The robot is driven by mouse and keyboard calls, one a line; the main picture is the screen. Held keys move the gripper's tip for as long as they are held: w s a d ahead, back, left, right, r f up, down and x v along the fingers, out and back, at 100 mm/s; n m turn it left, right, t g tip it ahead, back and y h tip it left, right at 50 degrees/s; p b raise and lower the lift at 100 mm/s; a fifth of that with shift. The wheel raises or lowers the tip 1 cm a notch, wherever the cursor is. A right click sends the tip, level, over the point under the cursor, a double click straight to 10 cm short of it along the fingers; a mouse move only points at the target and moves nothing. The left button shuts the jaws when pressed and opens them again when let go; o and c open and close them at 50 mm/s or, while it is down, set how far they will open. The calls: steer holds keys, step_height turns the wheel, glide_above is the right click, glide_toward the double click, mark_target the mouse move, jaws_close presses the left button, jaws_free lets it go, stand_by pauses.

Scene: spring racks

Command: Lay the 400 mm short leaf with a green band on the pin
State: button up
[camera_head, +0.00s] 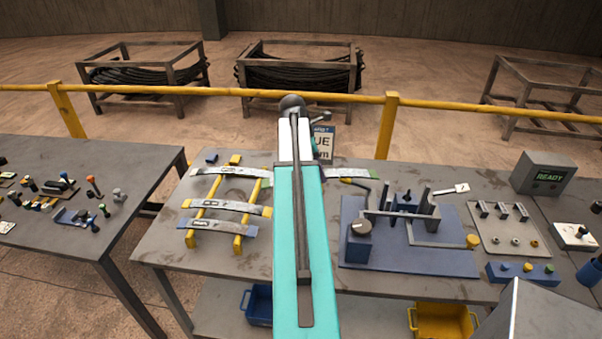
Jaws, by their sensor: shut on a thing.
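A grey leaf with a green band at its end (375,178) shows to the right of my teal arm, over the back of the middle bench. My arm hides where it runs to the left. A short green-ended piece (262,170) shows on the arm's other side; I cannot tell if it is the same leaf. My gripper is hidden behind my arm. The blue fixture (450,262) on the bench has grey uprights, a dial and a small dark upright part (407,197) that may be the pin.
Several labelled leaves (222,206) lie across a yellow rack (240,243) at left. A sign (325,143) is partly hidden by my arm. A tray of small parts (497,246) and a READY box (545,172) stand at right. A yellow rail (430,103) runs behind.

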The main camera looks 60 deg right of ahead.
step_height(320, 180, up, 2)
steer(key=m, duration=0.2)
glide_above(364, 177)
steer(key=shift+d+p, duration=0.1)
steer(key=shift+p, duration=0.3)
steer(key=shift+m+g+y, duration=0.3)
steer(key=shift+m+y, duration=0.2)
steer(key=s+d, duration=0.1)
steer(key=s, duration=0.4)
steer(key=s+d+r, duration=0.1)
steer(key=s+d, duration=0.1)
steer(key=s, duration=0.2)
steer(key=s+d, duration=0.1)
steer(key=s, duration=0.4)
steer(key=shift+s+d+r+p, duration=0.3)
steer(key=shift+d+r+p, duration=0.05)
steer(key=shift+d, duration=0.05)
steer(key=shift+f, duration=0.15)
steer(key=shift+f+b, duration=0.7)
steer(key=shift+f, duration=1.7)
steer(key=shift+a+p, duration=0.1)
steer(key=shift+p, duration=0.6)
steer(key=shift+f, duration=0.65)
stand_by(0.4)
